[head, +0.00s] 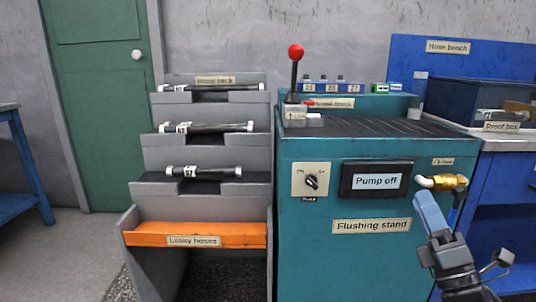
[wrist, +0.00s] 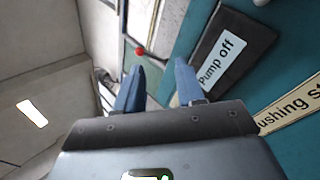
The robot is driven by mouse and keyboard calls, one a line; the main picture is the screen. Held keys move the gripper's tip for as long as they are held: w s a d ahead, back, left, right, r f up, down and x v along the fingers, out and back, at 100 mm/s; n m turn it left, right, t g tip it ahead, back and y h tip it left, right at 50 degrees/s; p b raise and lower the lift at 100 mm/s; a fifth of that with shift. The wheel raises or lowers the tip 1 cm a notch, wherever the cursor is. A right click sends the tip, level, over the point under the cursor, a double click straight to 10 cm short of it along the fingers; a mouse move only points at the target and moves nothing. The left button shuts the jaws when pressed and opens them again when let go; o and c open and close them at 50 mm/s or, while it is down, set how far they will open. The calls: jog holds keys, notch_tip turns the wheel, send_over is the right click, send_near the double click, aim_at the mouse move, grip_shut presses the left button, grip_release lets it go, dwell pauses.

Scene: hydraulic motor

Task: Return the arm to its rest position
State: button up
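My gripper (head: 424,200) is at the lower right of the head view, in front of the right part of the teal flushing stand (head: 325,255). It points up, just below a brass fitting with a pale tip (head: 443,182) on the stand's front. In the wrist view my gripper (wrist: 159,64) shows two blue fingers spread apart, with nothing between them. The "Pump off" display (wrist: 222,52) is close beyond the right finger there. The head view shows that display (head: 376,181) left of my gripper. Much of my arm is out of view.
A hose rack (head: 215,100) with several hoses and an orange "Leaky hoses" tray (head: 160,234) stands left of the flushing stand. A red-knobbed lever (head: 295,52) rises from the stand. A blue hose bench (head: 512,160) is at the right. Floor at the left is clear.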

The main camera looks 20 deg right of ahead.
jog(key=s+a+f+m+g+h, duration=0.1)
jog(key=s+a+f+m+g, duration=0.2)
jog(key=s+a+f+m, duration=0.45)
jog(key=s+a+f+m+g+h, duration=0.2)
jog(key=s+a+f+m, duration=0.2)
jog(key=s+a+m, duration=0.5)
jog(key=s+a+f+m+g+y, duration=0.1)
jog(key=s+a+m+g+y, duration=0.15)
jog(key=s, duration=0.65)
jog(key=s+a+f+m+g+y, duration=0.1)
jog(key=s+a+m+g+y, duration=0.2)
jog(key=s, duration=0.6)
notch_tip(320, 180, up, 31)
jog(key=d+m+p, duration=0.1)
jog(key=p, duration=3)
jog(key=shift+s+r+m+p, duration=0.2)
jog(key=shift+m+p, duration=0.1)
jog(key=shift+d+g, duration=0.1)
jog(key=shift+g, duration=0.15)
